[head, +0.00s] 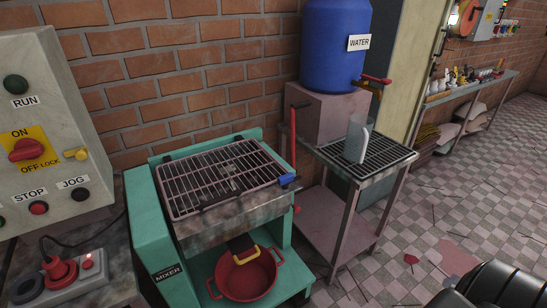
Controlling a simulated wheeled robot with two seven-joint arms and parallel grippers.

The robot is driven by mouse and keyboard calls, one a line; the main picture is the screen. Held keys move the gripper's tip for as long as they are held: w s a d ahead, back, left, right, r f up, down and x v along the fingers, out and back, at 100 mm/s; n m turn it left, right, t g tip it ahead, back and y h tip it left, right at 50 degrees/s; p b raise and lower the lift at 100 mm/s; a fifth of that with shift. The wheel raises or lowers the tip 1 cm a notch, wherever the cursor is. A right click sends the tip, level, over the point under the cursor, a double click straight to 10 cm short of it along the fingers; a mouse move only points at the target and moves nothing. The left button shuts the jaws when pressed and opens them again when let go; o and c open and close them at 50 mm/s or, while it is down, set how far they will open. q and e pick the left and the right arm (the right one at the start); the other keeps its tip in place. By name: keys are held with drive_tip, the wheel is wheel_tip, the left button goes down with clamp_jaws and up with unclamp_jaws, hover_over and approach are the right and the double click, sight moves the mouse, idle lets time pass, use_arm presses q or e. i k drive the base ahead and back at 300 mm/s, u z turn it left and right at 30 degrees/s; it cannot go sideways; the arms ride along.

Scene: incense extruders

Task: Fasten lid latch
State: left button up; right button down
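The green mixer (152,230) stands against the brick wall, left of centre. Its barred metal lid (190,180) lies over the top of the trough (225,226). A dark handle-like bar sits at the lid's front edge. A small blue piece (287,180), apparently the lid latch, is at the lid's front right corner. I cannot tell from here whether it is fastened. Neither of my grippers is in view.
A red pot (246,285) stands below the trough. A control panel (55,120) and a red plug in a socket (60,273) are at left. A water barrel (333,45) and a clear jug (356,140) on a grated stand are at right. Open tiled floor lies further right.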

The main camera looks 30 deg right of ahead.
sight(284, 180)
drive_tip(key=z, duration=1.05)
drive_tip(key=k, duration=0.5)
drive_tip(key=z, duration=1.95)
drive_tip(key=i, duration=0.95)
drive_tip(key=u, duration=1.95)
